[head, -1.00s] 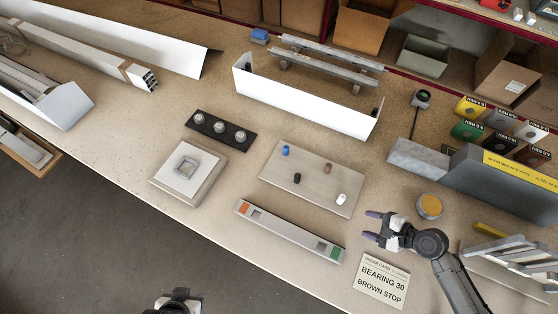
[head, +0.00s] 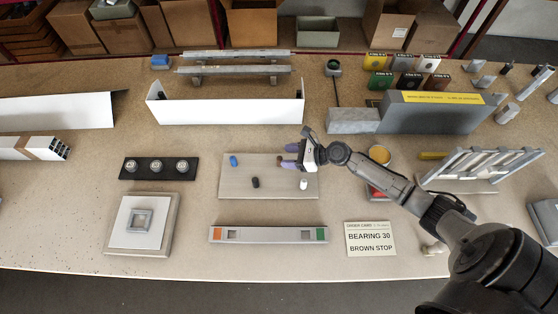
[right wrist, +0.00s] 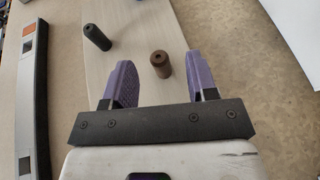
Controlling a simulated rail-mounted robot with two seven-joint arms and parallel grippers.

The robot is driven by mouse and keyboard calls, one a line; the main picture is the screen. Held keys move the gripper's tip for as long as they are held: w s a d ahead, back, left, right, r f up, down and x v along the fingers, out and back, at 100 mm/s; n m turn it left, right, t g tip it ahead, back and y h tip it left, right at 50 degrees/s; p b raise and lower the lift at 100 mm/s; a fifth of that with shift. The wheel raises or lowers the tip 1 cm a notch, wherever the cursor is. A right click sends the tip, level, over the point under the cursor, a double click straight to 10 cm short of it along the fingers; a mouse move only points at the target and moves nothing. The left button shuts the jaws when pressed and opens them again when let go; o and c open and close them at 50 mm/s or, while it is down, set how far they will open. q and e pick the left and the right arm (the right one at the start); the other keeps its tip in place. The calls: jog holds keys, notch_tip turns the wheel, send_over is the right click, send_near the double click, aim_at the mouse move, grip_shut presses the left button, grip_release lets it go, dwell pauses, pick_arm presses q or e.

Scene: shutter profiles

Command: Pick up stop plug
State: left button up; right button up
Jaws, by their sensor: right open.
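A pale board (head: 236,187) lies mid-table and bears small plugs. A blue plug (head: 234,161) stands at its upper left, a black plug (head: 255,183) below it and a white plug (head: 303,184) at lower right. My right gripper (head: 290,156) is over the board's upper right, open and empty. In the right wrist view a brown plug (right wrist: 161,65) stands in the gap between the purple fingertips, with the black plug (right wrist: 97,37) to the left. In the head view the gripper hides the brown plug. My left gripper is out of view.
An order card (head: 371,238) reads "BEARING 30 BROWN STOP". A grey bar with orange and green ends (head: 268,235) lies in front of the board. A white profile (head: 225,112) stands behind it. A yellow-topped tin (head: 379,155) is to the right, beneath my arm.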

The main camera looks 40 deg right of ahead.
aim_at(275, 164)
jog(key=x, duration=0.5)
jog(key=shift+s+f+b, duration=0.25)
jog(key=shift+f+b, duration=0.05)
jog(key=shift+w+a+f, duration=0.2)
jog(key=shift+w+a, duration=0.05)
jog(key=shift+w, duration=0.1)
jog(key=c, duration=0.4)
grip_shut()
jog(key=shift+r, duration=0.1)
